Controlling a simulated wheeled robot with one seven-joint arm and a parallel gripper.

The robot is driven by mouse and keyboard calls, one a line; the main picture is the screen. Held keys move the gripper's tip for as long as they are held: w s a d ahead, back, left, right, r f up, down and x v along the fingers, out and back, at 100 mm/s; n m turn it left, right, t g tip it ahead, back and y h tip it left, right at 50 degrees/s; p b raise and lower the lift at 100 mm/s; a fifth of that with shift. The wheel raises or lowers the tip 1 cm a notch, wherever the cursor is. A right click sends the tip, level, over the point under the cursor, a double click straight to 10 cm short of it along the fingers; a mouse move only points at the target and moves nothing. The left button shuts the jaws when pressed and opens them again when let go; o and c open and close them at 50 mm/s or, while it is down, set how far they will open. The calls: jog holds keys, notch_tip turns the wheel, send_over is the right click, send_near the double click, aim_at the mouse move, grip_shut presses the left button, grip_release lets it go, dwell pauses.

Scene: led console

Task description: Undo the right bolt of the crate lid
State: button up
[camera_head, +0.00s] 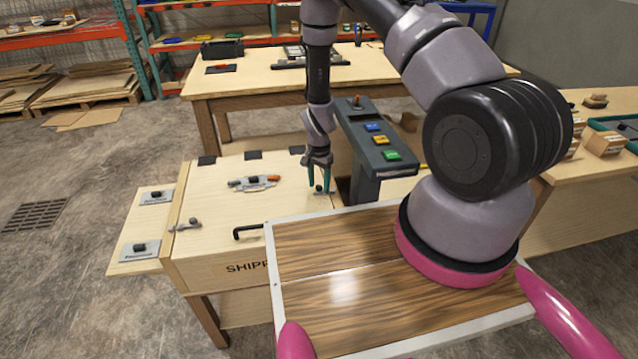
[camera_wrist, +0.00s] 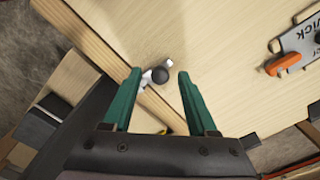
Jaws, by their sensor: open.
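The pale wooden crate lid (camera_head: 222,214) lies flat in front of me. The right bolt, a small metal bolt with a dark round knob, is at the lid's right edge; the knob (camera_wrist: 160,74) shows clearly in the wrist view. My gripper (camera_head: 319,189) points down over it with its green fingers apart. In the wrist view the knob lies between the fingertips (camera_wrist: 159,72), with no clear contact. The left bolt (camera_head: 185,225) sits at the lid's left edge. The right bolt is partly hidden by the fingers in the head view.
A metal plate with an orange lever (camera_head: 255,182) is on the lid, and a black handle (camera_head: 247,231) at its front edge. A grey console (camera_head: 372,150) with coloured buttons stands close right of my gripper. A workbench (camera_head: 270,80) is behind.

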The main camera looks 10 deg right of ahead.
grip_shut()
dwell(1.3)
